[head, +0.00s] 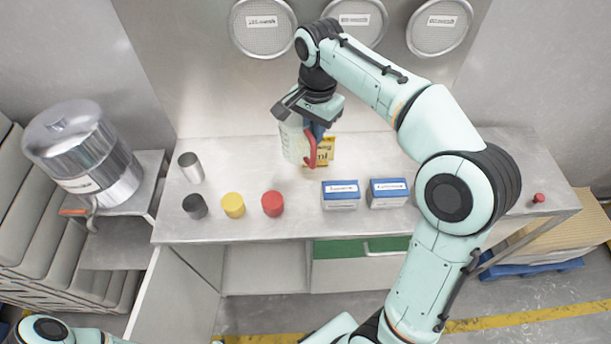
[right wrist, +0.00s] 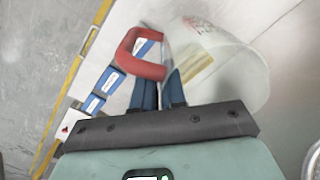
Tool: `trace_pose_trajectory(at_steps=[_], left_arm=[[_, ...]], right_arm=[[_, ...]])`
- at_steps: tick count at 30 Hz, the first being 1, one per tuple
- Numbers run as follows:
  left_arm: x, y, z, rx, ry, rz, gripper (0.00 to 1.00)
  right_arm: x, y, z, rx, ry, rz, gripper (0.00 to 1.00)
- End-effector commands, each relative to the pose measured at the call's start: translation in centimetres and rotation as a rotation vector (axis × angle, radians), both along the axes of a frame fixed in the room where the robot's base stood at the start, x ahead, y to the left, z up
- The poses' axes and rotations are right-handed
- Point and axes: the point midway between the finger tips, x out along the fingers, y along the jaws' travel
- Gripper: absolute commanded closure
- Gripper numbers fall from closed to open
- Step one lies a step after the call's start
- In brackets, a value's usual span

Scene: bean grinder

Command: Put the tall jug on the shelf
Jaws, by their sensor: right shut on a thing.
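A tall translucent jug (head: 293,142) with a red handle hangs under my right gripper (head: 316,130) above the back middle of the steel bench (head: 250,160). My right gripper is shut on the jug's handle. In the right wrist view the jug body (right wrist: 232,65) lies to the right of the blue fingers (right wrist: 160,92), and the red handle (right wrist: 128,55) loops around their tips. Whether the jug's base touches the bench is unclear. An open shelf space (head: 265,268) shows under the bench. My left gripper is out of view.
A steel cup (head: 190,167), black (head: 194,206), yellow (head: 233,205) and red (head: 272,203) pots, and two blue-white boxes (head: 341,195) (head: 388,192) stand on the bench. A yellow packet (head: 326,150) is beside the jug. A steel urn (head: 85,155) stands on a side stand (head: 150,170) at left.

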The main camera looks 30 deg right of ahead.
Motion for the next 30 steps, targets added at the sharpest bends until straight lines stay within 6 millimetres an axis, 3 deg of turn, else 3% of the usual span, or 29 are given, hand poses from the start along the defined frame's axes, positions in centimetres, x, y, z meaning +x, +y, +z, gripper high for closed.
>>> trace_pose_trajectory(at_steps=[3, 13, 30], left_arm=[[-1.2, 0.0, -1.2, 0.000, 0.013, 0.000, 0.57], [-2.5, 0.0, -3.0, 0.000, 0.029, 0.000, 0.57], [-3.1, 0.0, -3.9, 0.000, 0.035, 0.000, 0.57]], right_arm=[[-0.3, 0.0, -3.5, 0.000, 0.011, -0.001, 1.00], [-0.2, 0.0, -12.0, 0.000, 0.009, -0.001, 1.00], [-0.2, 0.0, -18.8, 0.000, 0.004, 0.000, 1.00]])
